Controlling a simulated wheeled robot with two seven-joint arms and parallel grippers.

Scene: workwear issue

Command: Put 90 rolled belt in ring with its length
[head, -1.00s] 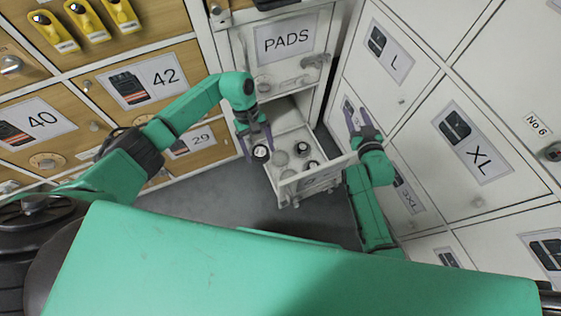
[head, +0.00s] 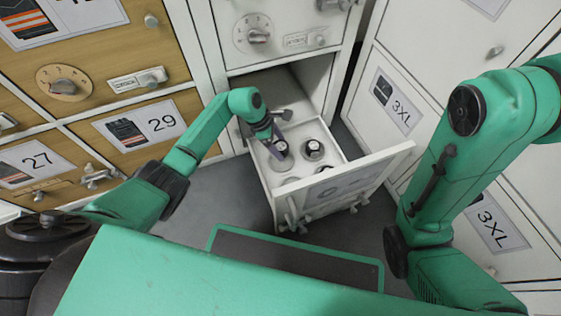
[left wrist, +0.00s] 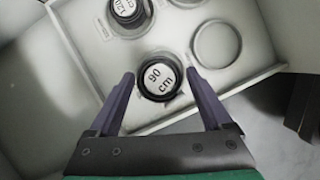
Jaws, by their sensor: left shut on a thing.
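The rolled belt (left wrist: 160,77) is a small black roll with a white top marked "90 cm". In the left wrist view it sits between the two purple fingers of my left gripper (head: 279,148), which is shut on it. In the head view the roll (head: 280,150) is over the left part of the open drawer (head: 267,185). Whether its base touches the drawer floor is hidden. An empty round ring (left wrist: 217,43) lies to its upper right in the left wrist view. My right gripper is out of view.
Another black roll with a white top (head: 314,150) stands in the drawer, its label hard to read. The drawer front (head: 345,180) sticks out into the aisle. Locker doors marked 3XL (head: 396,100) stand at right, wooden drawers (head: 140,125) at left. Grey floor is clear between.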

